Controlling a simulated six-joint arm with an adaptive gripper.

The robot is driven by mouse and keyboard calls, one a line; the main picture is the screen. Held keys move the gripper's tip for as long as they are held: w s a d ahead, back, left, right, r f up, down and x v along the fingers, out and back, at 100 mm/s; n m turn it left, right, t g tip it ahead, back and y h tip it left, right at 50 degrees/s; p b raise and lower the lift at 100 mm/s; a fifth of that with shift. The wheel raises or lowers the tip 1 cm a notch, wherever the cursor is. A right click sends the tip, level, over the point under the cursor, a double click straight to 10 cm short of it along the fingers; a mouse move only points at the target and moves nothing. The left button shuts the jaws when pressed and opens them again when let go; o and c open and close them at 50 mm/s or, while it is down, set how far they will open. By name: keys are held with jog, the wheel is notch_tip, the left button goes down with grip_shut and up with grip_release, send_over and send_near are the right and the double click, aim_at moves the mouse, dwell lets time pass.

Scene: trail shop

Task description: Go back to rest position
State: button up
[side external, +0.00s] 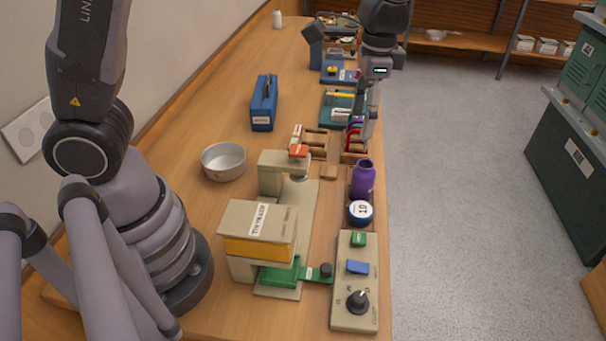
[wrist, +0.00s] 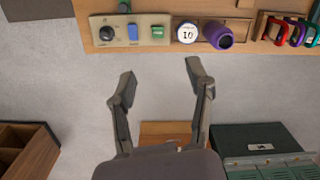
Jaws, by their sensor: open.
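My gripper (side external: 367,130) hangs at the table's right edge in the side view, near the rack of coloured carabiners (side external: 355,137). In the wrist view my gripper (wrist: 161,75) has its two fingers spread wide, with nothing between them and grey floor beneath. The purple bottle (side external: 363,180) stands in front of the rack, and it also shows in the wrist view (wrist: 218,36). A dark blue round item with a white top marked 10 (side external: 360,211) sits next to the bottle. My gripper is apart from both.
A control panel (side external: 342,300) with a knob and buttons lies at the table's near right. A beige and yellow machine (side external: 258,225), a metal bowl (side external: 223,161) and a blue toolbox (side external: 264,104) stand on the table (side external: 190,150). The floor (side external: 455,200) to the right is clear.

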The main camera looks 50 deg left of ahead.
jog(key=s+a+r+n+t+h, duration=0.1)
jog(key=s+a+r+n+t, duration=0.2)
jog(key=s+a+r, duration=0.55)
jog(key=s+a+r+n+t, duration=0.2)
jog(key=s+a+n+t, duration=0.1)
jog(key=s+a, duration=0.4)
jog(key=s, duration=0.3)
jog(key=shift+s+r, duration=0.2)
jog(key=shift+s, duration=0.1)
